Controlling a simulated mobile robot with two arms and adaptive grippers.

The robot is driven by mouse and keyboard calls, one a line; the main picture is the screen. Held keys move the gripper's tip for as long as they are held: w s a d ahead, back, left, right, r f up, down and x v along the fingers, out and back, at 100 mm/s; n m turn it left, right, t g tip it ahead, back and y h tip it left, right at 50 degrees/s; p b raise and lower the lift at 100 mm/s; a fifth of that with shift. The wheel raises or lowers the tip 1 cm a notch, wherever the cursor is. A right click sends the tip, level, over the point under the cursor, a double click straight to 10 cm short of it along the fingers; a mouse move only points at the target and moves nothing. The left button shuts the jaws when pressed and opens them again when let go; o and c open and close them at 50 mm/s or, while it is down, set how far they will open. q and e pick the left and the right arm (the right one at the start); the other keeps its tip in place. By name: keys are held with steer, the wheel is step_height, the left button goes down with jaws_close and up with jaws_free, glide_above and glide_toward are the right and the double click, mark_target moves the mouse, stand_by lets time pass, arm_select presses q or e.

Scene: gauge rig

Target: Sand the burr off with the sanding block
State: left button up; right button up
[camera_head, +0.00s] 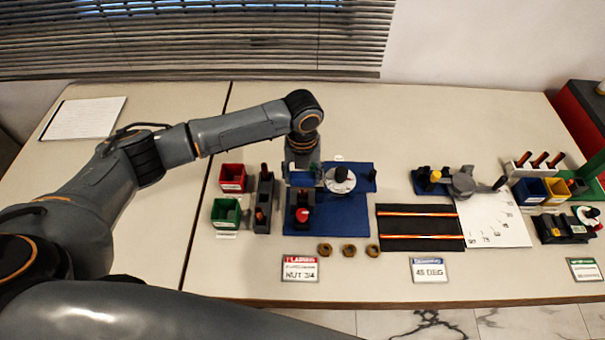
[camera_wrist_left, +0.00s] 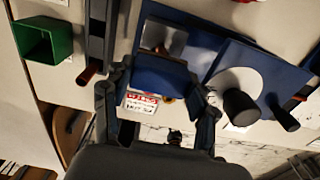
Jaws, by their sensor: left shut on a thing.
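My left gripper (camera_head: 303,172) is over the left part of a blue mat (camera_head: 345,216), pointing down. In the left wrist view its two fingers (camera_wrist_left: 160,88) are closed on the sides of a blue block (camera_wrist_left: 160,70), which looks like the sanding block. A grey part (camera_wrist_left: 165,38) shows just past the block; I cannot tell whether they touch. A red knob (camera_head: 303,214) on a dark fixture stands in front of the gripper. I cannot make out the burr. My right gripper is not in view.
A white dial with a dark knob (camera_head: 340,180) stands close right of the gripper. A red bin (camera_head: 232,178), a green bin (camera_head: 226,212) and a grey rack (camera_head: 264,218) stand left. Brass nuts (camera_head: 349,250) lie in front. A black mat (camera_head: 419,227) holds two orange rods.

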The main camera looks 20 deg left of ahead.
arm_select(q)
steer(key=shift+f+b, duration=0.3)
steer(key=shift+f, duration=0.35)
stand_by(0.4)
steer(key=shift+d, duration=0.15)
steer(key=shift+w+d, duration=0.1)
steer(key=shift+d, duration=0.4)
steer(key=shift+d, duration=0.1)
steer(key=shift+r, duration=0.1)
steer(key=shift+a+p, duration=0.7)
steer(key=shift+p, duration=0.1)
steer(key=shift+s+a, duration=0.35)
steer(key=shift+a, duration=0.5)
steer(key=shift+d, duration=0.25)
